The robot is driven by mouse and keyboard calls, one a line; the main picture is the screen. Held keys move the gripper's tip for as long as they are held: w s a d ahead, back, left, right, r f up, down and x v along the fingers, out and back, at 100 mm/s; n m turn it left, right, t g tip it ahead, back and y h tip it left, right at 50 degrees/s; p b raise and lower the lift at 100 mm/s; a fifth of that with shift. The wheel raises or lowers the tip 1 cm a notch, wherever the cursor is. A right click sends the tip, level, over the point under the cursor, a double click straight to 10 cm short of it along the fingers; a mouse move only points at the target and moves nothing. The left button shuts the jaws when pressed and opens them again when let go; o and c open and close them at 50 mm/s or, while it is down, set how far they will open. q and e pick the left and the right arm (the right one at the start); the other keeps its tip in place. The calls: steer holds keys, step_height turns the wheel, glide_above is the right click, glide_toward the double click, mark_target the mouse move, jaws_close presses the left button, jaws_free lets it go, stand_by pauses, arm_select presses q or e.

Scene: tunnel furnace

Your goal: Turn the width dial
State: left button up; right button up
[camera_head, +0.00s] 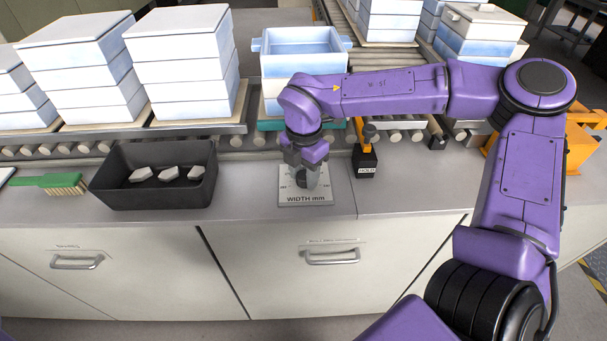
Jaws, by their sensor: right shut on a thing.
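The width dial (302,183) is a dark knob on a light plate (305,199) marked "WIDTH mm", on the grey counter top. My right gripper (306,172) comes down on it from above and is shut on the dial. The fingers and wrist hide much of the dial and part of the plate's scale, so its setting cannot be read. My left gripper is not in view.
A black tray (152,203) with several pale pieces and a green brush (60,182) lie to the left. A black "HOLD" block (365,163) stands right of the plate. Behind, stacked white boxes (185,60) sit on a roller conveyor (60,145). Drawers are below.

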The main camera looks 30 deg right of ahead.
mark_target(303, 176)
stand_by(0.3)
steer(key=o, duration=1.1)
steer(key=shift+c, duration=0.2)
step_height(303, 176, up, 10)
steer(key=shift+r+b, duration=0.25)
steer(key=shift+b, duration=0.15)
steer(key=shift+w, duration=0.1)
steer(key=shift+a, duration=0.1)
